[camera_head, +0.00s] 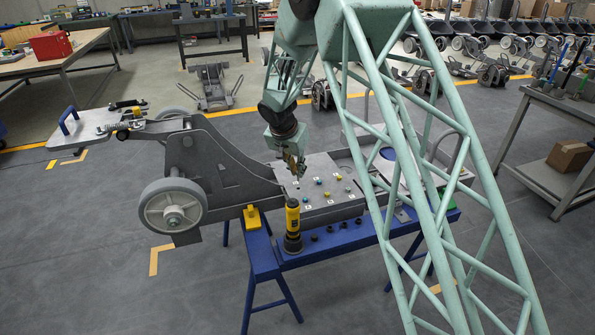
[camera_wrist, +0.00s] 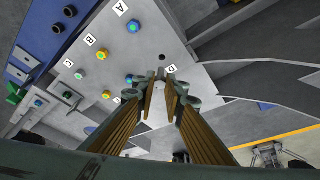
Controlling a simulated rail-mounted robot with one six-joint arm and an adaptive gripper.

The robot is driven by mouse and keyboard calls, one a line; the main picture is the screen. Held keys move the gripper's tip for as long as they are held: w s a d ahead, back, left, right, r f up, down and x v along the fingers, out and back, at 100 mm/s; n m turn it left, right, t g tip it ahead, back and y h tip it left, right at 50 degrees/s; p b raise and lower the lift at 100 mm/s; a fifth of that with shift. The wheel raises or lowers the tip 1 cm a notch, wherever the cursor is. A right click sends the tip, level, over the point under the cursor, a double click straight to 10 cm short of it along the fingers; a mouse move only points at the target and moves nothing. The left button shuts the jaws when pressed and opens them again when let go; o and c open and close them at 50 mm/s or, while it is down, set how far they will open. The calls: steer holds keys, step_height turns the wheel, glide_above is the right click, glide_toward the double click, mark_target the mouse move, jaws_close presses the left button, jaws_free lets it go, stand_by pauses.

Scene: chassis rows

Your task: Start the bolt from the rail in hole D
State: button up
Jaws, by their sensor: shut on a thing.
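My gripper (camera_head: 297,173) is over the left part of the grey chassis plate (camera_head: 320,211). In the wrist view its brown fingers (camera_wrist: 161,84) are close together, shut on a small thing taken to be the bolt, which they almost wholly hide. A dark open hole (camera_wrist: 161,57) shows just beyond the fingertips. The white label D (camera_wrist: 171,69) is beside it, partly behind the fingers. I cannot tell whether the bolt touches the plate. Other places on the plate, labelled A (camera_wrist: 120,8), B (camera_wrist: 89,40) and C (camera_wrist: 68,63), have coloured heads near them.
A blue stand (camera_head: 262,253) carries the chassis. Along its front edge are several black round pieces (camera_head: 330,229), and a yellow and black tool (camera_head: 293,222) stands upright at its left. A large wheel (camera_head: 172,207) is left of the plate. A grey shelf cart (camera_head: 550,150) stands right.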

mark_target(297, 174)
steer(key=shift+f, duration=0.15)
steer(key=shift+f+b, duration=0.45)
steer(key=shift+f, duration=0.9)
steer(key=shift+d+r+n, duration=0.1)
steer(key=shift+n, duration=0.2)
steer(key=shift+n+y, duration=0.3)
steer(key=shift+n+y, duration=0.3)
steer(key=shift+n, duration=0.5)
steer(key=shift+d+n+y+p, duration=0.1)
steer(key=shift+n+y+p, duration=0.35)
steer(key=shift+n, duration=0.55)
steer(key=n+p, duration=0.1)
steer(key=p, duration=0.1)
steer(key=shift+r+p, duration=0.1)
steer(key=shift+p, duration=0.2)
steer(key=n+y+p, duration=0.1)
steer(key=p, duration=0.3)
steer(key=shift+n, duration=0.3)
